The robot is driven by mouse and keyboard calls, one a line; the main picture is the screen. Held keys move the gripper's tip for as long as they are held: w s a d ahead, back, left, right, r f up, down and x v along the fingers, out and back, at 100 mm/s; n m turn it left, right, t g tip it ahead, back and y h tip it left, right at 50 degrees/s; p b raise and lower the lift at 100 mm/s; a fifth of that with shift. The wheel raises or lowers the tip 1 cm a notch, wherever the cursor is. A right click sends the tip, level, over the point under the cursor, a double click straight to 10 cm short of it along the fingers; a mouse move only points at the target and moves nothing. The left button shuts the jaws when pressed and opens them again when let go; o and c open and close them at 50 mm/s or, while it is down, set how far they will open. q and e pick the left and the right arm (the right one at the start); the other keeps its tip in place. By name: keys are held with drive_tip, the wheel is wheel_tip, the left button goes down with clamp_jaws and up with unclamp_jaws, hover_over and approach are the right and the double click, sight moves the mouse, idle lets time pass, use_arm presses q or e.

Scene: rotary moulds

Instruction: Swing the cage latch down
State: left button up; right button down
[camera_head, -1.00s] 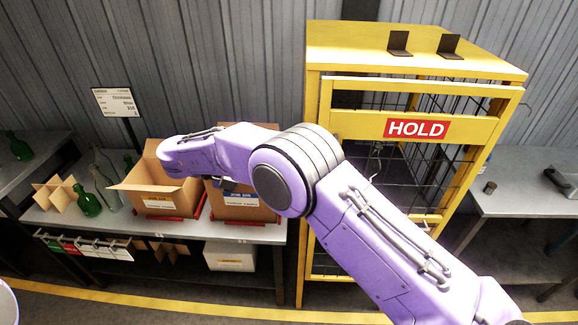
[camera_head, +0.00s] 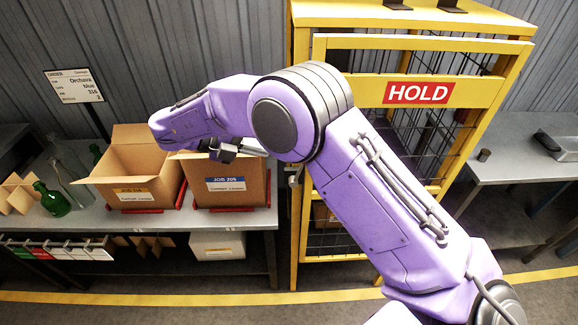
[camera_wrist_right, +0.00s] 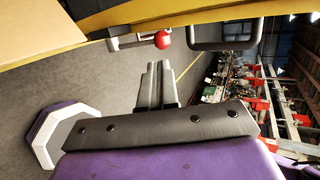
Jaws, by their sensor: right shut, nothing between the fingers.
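The yellow cage (camera_head: 420,42) with a red HOLD sign (camera_head: 419,93) stands at the right, its wire mesh door facing me. A small grey metal fitting, likely the latch (camera_head: 295,176), shows at its left front post; my arm hides part of this area. In the right wrist view a red ball knob (camera_wrist_right: 162,40) on a short grey stem stands out beside a yellow bar (camera_wrist_right: 200,14). My right gripper (camera_head: 262,152) is shut and empty, just left of the cage post. Its closed fingers (camera_wrist_right: 157,68) point toward the knob, apart from it. My left gripper is out of view.
An open carton (camera_head: 140,165) and a second carton (camera_head: 232,188) stand on the left bench, close to my right gripper. Green bottles (camera_head: 52,200) are further left. Another bench (camera_head: 520,150) is right of the cage. A grey frame (camera_wrist_right: 225,32) shows near the knob.

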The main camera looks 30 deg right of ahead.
drive_tip(key=b+x, duration=0.5)
drive_tip(key=x, duration=0.3)
drive_tip(key=shift+s, duration=0.25)
drive_tip(key=shift+d, duration=0.15)
